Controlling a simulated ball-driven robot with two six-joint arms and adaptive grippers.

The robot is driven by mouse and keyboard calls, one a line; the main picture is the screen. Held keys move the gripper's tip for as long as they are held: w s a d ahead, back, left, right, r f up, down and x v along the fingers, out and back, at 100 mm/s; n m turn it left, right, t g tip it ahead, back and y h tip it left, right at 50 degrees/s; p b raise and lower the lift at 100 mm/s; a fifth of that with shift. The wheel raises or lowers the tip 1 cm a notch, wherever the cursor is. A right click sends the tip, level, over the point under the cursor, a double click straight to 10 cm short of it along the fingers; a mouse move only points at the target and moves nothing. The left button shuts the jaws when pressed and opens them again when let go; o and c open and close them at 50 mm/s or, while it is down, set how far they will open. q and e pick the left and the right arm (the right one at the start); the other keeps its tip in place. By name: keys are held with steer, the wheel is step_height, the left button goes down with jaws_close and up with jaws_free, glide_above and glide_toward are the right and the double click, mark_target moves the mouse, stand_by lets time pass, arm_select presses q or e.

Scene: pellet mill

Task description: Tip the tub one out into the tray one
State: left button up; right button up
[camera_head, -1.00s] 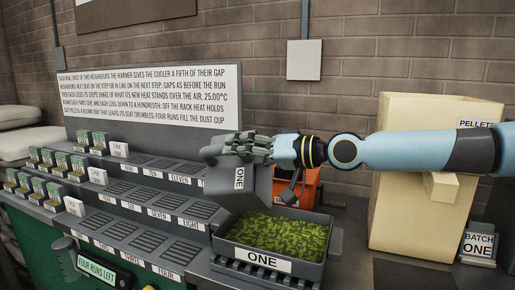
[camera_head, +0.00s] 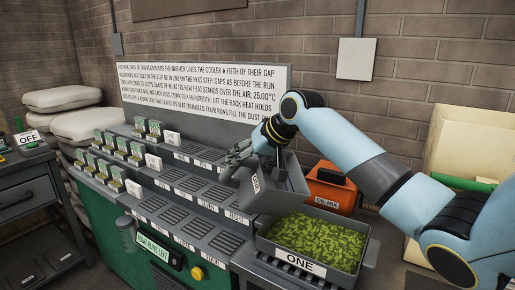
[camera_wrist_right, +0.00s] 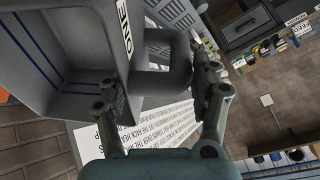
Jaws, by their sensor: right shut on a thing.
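Tub one (camera_head: 257,183) is a grey open box with a white ONE label. My right gripper (camera_head: 240,157) is shut on it and holds it raised, tilted, just above the back left of tray one. Tray one (camera_head: 292,259) is a dark, shallow tray labelled ONE. A layer of green pellets (camera_head: 318,240) covers its floor. My left gripper is not in view.
A stepped rack (camera_head: 190,208) with numbered slots stands left of the tray, with small green-filled containers (camera_head: 115,172) at its left end. An orange bin (camera_head: 330,188) stands behind the tray. A large cream box (camera_head: 465,140) is at the right.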

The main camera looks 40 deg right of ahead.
steer(key=w+f+g, duration=0.1)
steer(key=a+f+g+h+p, duration=0.1)
steer(key=w+f+g+p, duration=0.1)
steer(key=shift+w+a+f+h, duration=0.1)
steer(key=shift+w+a+h, duration=0.2)
step_height(320, 180, down, 6)
steer(key=g+h+b, duration=0.2)
steer(key=g+b, duration=0.1)
steer(key=b, duration=0.1)
steer(key=shift+w+n+g, duration=0.3)
steer(key=shift+n, duration=0.1)
steer(key=shift+a, duration=0.1)
step_height(320, 180, up, 5)
steer(key=p, duration=0.5)
